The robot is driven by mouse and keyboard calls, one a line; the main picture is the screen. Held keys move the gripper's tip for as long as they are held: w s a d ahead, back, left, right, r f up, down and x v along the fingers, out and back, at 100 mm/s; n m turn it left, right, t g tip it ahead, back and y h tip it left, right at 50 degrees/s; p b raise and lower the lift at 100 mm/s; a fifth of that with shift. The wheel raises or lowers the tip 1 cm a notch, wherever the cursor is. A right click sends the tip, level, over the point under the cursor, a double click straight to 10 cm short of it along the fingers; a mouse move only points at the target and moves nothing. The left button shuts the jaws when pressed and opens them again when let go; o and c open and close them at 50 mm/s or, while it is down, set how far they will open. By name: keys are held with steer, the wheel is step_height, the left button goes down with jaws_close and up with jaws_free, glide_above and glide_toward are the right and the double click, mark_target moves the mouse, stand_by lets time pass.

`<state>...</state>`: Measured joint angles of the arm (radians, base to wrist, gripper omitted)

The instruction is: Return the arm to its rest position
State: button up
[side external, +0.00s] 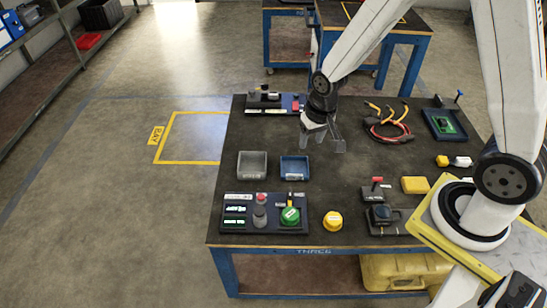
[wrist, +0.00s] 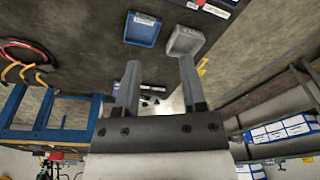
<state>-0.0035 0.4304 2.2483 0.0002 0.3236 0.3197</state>
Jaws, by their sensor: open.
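My gripper (side external: 320,137) hangs above the dark work table (side external: 340,200), behind the two small trays and left of the coiled cables. Its two fingers are spread apart with nothing between them. The wrist view shows the same fingers (wrist: 158,82), open and empty. My arm reaches in from the right, and its base stands at the table's right side. How far the fingers are above the table top is hard to tell.
A grey tray (side external: 252,165) and a blue tray (side external: 294,167) sit in the middle left. A panel (side external: 265,212) with a green knob and a yellow round cap (side external: 332,221) are at the front. Red and orange cables (side external: 388,125) and a green circuit board (side external: 443,123) lie to the right.

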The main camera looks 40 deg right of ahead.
steer(key=s+r+n+t, duration=0.1)
steer(key=s+r+n, duration=0.2)
steer(key=s+r, duration=0.3)
steer(key=shift+s+r+n, duration=0.3)
steer(key=shift+s+r, duration=0.1)
steer(key=shift+s, duration=0.65)
